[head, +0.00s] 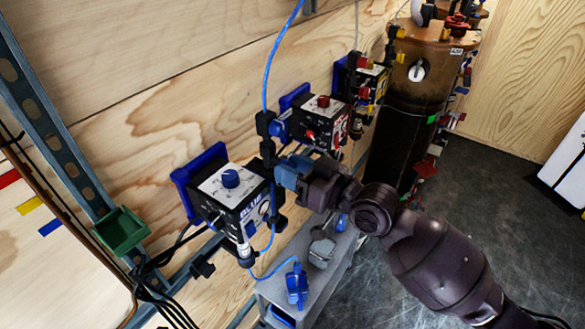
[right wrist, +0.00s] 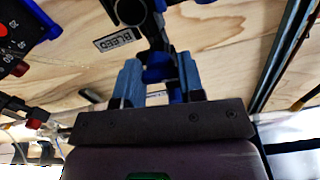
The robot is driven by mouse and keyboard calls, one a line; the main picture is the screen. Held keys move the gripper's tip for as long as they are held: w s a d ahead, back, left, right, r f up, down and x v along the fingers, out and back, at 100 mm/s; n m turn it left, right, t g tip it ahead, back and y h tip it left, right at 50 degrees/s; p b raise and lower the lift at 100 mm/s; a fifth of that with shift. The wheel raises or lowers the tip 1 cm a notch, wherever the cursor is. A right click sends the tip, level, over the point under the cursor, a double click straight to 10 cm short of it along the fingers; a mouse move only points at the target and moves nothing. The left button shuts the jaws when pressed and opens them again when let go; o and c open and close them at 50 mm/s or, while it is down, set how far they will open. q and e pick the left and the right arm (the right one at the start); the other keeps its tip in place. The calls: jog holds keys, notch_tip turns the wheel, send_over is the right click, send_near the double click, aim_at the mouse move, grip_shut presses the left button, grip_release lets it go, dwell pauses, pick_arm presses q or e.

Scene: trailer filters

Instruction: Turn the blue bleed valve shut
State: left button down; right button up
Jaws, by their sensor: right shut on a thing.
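My right gripper (head: 284,172) reaches in from the right, its blue fingers at the black fittings on the blue line beside the blue control box (head: 236,196). In the right wrist view the two fingers (right wrist: 160,84) stand on either side of the blue bleed valve handle (right wrist: 158,74) and are shut on it. The handle sits below a black valve body (right wrist: 150,30), with a BLEED label (right wrist: 115,40) beside it, upside down in this view. In the head view the fingers hide the handle, so I cannot tell its angle there. My left gripper is not in view.
A red-knobbed box (head: 320,115) and a yellow box (head: 371,80) are mounted farther along the plywood wall. A grey step (head: 325,265) and a blue part (head: 297,285) are below. The floor (head: 480,200) at right is open.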

jog(key=shift+m, duration=0.3)
jog(key=m, duration=0.3)
jog(key=shift+m, duration=0.4)
jog(key=m, duration=0.3)
jog(key=shift+m, duration=0.3)
jog(key=m, duration=0.4)
jog(key=shift+m, duration=2.1)
jog(key=o, duration=0.9)
jog(key=b+v, duration=0.2)
jog(key=v, duration=0.9)
